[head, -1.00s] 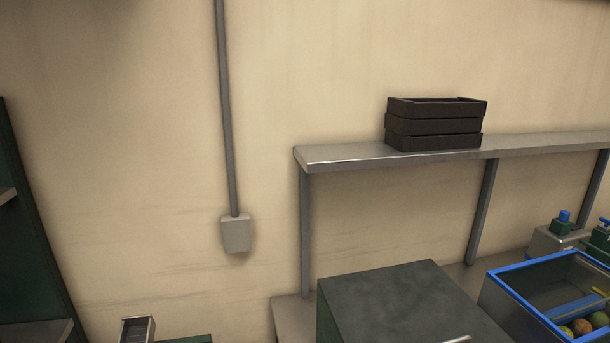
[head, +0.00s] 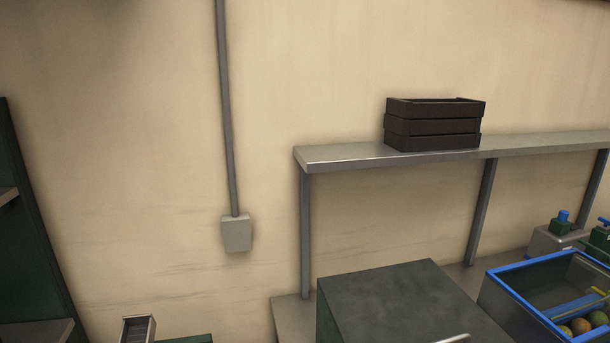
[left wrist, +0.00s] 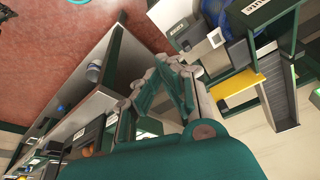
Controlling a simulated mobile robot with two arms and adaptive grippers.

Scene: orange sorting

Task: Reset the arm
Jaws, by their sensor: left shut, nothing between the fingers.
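My left gripper (left wrist: 167,64) shows in the left wrist view, with its green-and-grey fingers closed together and nothing held between them. It is apart from the surfaces around it. Neither gripper shows in the head view, and my right gripper is in no view. Several round orange and greenish fruits (head: 580,326) lie in a blue-rimmed bin (head: 517,298) at the lower right of the head view.
A dark slatted crate (head: 432,126) stands on a metal shelf (head: 350,155) against the wall. A dark green box-like cabinet (head: 410,305) stands below it. The left wrist view shows a red floor (left wrist: 50,50) and a yellow panel (left wrist: 236,90) in tilted view.

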